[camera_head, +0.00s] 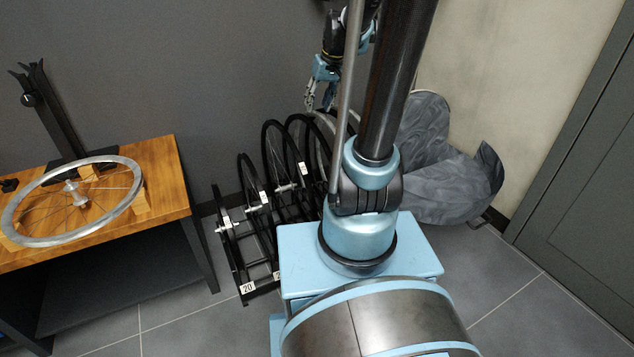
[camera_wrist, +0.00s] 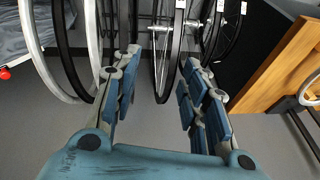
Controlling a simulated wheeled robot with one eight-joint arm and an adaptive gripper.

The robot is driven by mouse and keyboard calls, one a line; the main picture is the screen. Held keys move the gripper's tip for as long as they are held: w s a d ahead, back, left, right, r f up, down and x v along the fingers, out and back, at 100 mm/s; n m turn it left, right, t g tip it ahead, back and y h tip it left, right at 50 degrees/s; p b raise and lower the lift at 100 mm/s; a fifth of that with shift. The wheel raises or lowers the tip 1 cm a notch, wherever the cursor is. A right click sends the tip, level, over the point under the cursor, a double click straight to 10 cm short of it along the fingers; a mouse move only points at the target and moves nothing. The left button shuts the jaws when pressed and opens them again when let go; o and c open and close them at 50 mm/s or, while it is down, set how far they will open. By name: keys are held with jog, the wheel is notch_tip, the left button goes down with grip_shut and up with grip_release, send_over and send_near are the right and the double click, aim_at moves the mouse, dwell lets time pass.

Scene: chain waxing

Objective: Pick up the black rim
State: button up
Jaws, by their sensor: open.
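Several black rims stand upright in a floor rack (camera_head: 262,299) in the head view, one of them this black rim (camera_head: 266,140). My gripper (camera_head: 320,104) hangs above the far right part of the row, fingers pointing down. In the wrist view my gripper (camera_wrist: 160,62) is open and empty. A black rim (camera_wrist: 179,62) with a silver hub shows in the gap between the fingers, seen nearly edge-on. I cannot tell whether it lies between the fingertips or beyond them. Another black rim (camera_wrist: 66,62) shows left of the fingers. My arm hides part of the row.
Silver rims (camera_wrist: 33,48) stand at the left of the wrist view. A wooden workbench (camera_head: 165,160) on the left holds a silver wheel (camera_head: 124,206) and a black stand (camera_head: 52,112). Grey covered seats (camera_head: 430,150) stand right of the rack. Wall is close behind the rack.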

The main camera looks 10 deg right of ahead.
jog(key=n+y, duration=0.1)
send_over(309, 125)
jog(key=s+d, duration=0.4)
jog(key=d, duration=0.1)
notch_tip(309, 125, down, 3)
jog(key=shift+t, duration=0.4)
jog(key=x, duration=1.2)
jog(key=shift+a+f, duration=0.15)
jog(key=shift+f, duration=0.15)
jog(key=shift+w+x, duration=0.15)
jog(key=shift+x, duration=1.15)
jog(key=shift+w+x, duration=0.1)
jog(key=shift+x, duration=1.25)
jog(key=shift+r, duration=0.1)
jog(key=shift+c, duration=0.5)
grip_shut()
